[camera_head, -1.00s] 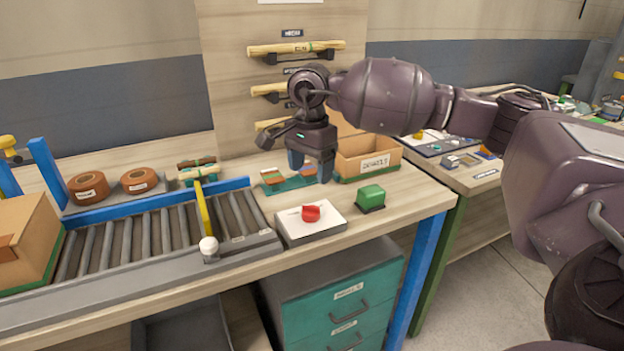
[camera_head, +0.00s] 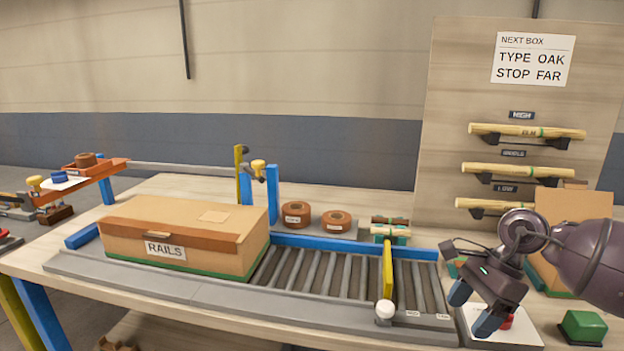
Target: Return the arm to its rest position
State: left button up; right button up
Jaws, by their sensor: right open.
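My right arm (camera_head: 595,262) comes in from the right edge, dark purple-grey, and is cut off there. My right gripper (camera_head: 474,307) hangs at the lower right, pointing down and tilted left. Its two blue-grey fingers are apart with nothing seen between them. In the picture they overlap a white panel (camera_head: 528,336) with a red knob (camera_head: 507,321), which is partly hidden; whether they touch it I cannot tell. My left gripper is not in view.
A cardboard box marked RAILS (camera_head: 225,240) sits on the roller conveyor (camera_head: 318,271). A yellow stop bar (camera_head: 387,268) crosses the rollers left of my gripper. A green button (camera_head: 583,326) is at the lower right. A wooden board (camera_head: 450,120) with staves on hooks stands behind.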

jog(key=s+a+f+m+t+y+p, duration=0.1)
jog(key=s+a+f+m+t+y, duration=0.1)
jog(key=s+a+m+y, duration=0.35)
jog(key=s+a+f+m+t+y+p, duration=0.1)
jog(key=s+a+f+m+t+y, duration=0.15)
jog(key=a+m+y, duration=0.55)
jog(key=s+d+f+n+t+h, duration=0.2)
jog(key=s+d+f+n+h, duration=0.2)
jog(key=n, duration=0.6)
jog(key=s+d+f+n+t+h+p, duration=0.1)
jog(key=s+d+f+n+t+h, duration=0.2)
jog(key=s+f+n+h, duration=0.5)
jog(key=s+d+f+n+t+h+p, duration=0.1)
jog(key=s+d+f+n+h, duration=0.4)
jog(key=n, duration=0.8)
jog(key=shift+s+f+n+t+h, duration=0.35)
jog(key=shift+s+f+t+h, duration=0.45)
jog(key=shift+s, duration=0.25)
jog(key=shift+a, duration=0.1)
